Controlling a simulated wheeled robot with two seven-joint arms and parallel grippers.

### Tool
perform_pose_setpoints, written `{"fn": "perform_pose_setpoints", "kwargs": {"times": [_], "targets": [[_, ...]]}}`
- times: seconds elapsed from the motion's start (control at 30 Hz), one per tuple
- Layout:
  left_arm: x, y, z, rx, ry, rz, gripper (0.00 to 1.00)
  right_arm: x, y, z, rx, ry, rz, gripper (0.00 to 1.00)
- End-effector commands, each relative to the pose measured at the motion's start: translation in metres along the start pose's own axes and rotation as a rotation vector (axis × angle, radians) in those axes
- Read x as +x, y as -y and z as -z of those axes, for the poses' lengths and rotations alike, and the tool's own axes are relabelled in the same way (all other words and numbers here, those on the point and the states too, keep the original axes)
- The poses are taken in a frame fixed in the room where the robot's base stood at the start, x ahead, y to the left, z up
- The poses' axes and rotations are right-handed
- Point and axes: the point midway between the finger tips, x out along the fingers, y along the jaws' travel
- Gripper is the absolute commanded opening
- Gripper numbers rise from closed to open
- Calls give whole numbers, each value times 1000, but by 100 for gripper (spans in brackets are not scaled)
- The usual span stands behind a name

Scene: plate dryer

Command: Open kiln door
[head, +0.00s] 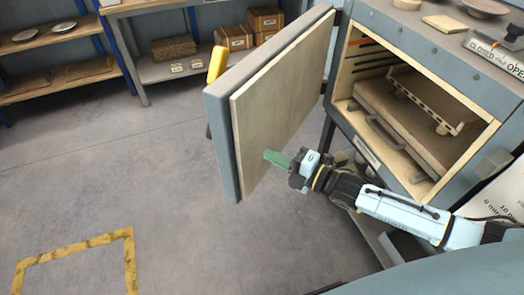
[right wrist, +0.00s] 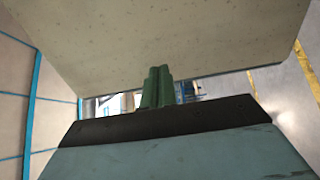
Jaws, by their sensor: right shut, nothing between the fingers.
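The kiln (head: 430,40) stands at the right in the head view, with its chamber showing. Its door (head: 285,95) is swung wide open to the left, the pale inner lining facing the chamber side. A yellow handle (head: 217,64) sits on the door's outer side. My right gripper (head: 277,158) is shut and empty, its green fingers at the lower part of the door's inner face. In the right wrist view the green fingers (right wrist: 158,88) are together before the pale door lining (right wrist: 170,35); whether they touch it I cannot tell. My left gripper is not in view.
Inside the kiln is a pull-out shelf (head: 405,120) with a handle and a pale rack. Plates and an open/closed sign (head: 495,60) are on top. Shelving with boxes (head: 233,38) stands behind. The floor (head: 120,180) at left is clear, with yellow marking (head: 75,247).

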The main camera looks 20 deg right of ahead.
Motion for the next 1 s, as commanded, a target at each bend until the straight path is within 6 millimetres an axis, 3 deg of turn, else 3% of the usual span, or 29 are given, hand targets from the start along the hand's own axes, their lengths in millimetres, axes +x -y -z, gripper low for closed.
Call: {"fn": "perform_pose_setpoints", "kwargs": {"times": [0.1,0.3,0.77,1.0], "targets": [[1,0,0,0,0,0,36,19,-1,0,1,1,-2,0],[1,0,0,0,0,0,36,35,0,0,0,0,-1,0],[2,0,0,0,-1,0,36,38,0,0,1,1,0,0],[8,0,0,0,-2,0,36,55,0,-5,2,21,-4,0]]}}
